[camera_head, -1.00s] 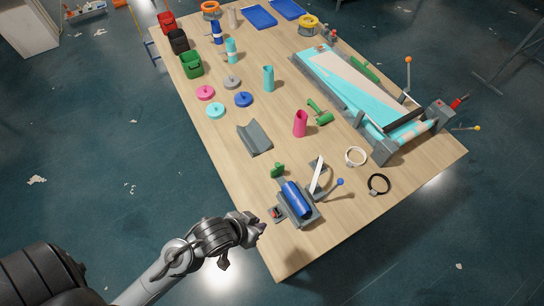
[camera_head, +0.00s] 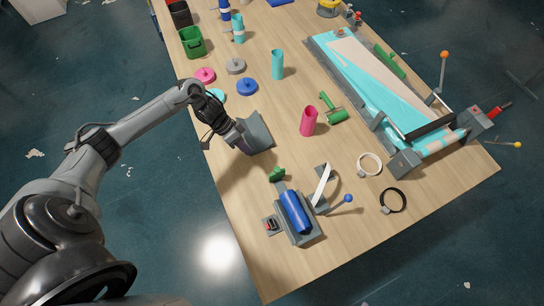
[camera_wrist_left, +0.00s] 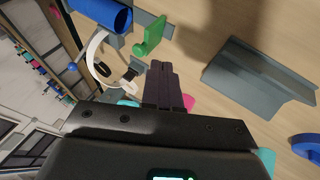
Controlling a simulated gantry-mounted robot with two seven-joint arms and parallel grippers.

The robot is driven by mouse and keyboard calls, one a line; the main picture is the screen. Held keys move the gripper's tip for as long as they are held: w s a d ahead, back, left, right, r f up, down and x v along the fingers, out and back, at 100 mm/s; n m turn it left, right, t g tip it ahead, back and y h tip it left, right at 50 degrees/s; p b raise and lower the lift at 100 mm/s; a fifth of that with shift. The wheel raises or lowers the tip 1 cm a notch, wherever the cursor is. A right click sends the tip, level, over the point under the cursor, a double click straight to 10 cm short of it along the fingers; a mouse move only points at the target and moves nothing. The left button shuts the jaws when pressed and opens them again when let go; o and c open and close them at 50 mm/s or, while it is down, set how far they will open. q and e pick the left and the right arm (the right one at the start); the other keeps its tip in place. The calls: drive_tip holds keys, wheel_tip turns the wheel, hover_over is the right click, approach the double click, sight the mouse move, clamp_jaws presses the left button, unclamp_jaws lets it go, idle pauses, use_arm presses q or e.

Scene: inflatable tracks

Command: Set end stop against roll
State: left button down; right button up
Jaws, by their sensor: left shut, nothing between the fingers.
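A blue roll (camera_head: 296,211) lies in a grey holder (camera_head: 312,238) near the front of the table; it also shows in the left wrist view (camera_wrist_left: 102,14). A small green piece (camera_head: 277,174), perhaps the end stop, stands at the holder's far end, a small gap from the roll. My left gripper (camera_head: 245,149) is shut and empty, above the table beside the grey angled trough (camera_head: 259,132) and apart from the green piece. The closed fingers (camera_wrist_left: 162,74) show in the left wrist view. My right gripper is not in view.
A white curved strip (camera_head: 322,184) and a blue-knobbed lever (camera_head: 347,199) stand right of the roll. The front-left table corner is mostly clear.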

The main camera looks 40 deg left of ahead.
use_arm(q)
drive_tip(key=shift+t, duration=0.4)
drive_tip(key=w+r, duration=0.1)
drive_tip(key=w+a+r, duration=0.1)
drive_tip(key=w, duration=0.1)
drive_tip(key=shift+a+r, duration=0.15)
drive_tip(key=shift+r, duration=0.15)
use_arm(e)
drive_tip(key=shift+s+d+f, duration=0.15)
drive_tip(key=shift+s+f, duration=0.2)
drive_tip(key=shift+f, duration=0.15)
use_arm(q)
drive_tip(key=p, duration=0.2)
approach(277, 174)
drive_tip(key=shift+w+d+f, duration=0.3)
drive_tip(key=shift+w+f, duration=0.4)
drive_tip(key=shift+f, duration=0.05)
drive_tip(key=shift+w+d+f, duration=0.3)
drive_tip(key=shift+w+f, duration=0.4)
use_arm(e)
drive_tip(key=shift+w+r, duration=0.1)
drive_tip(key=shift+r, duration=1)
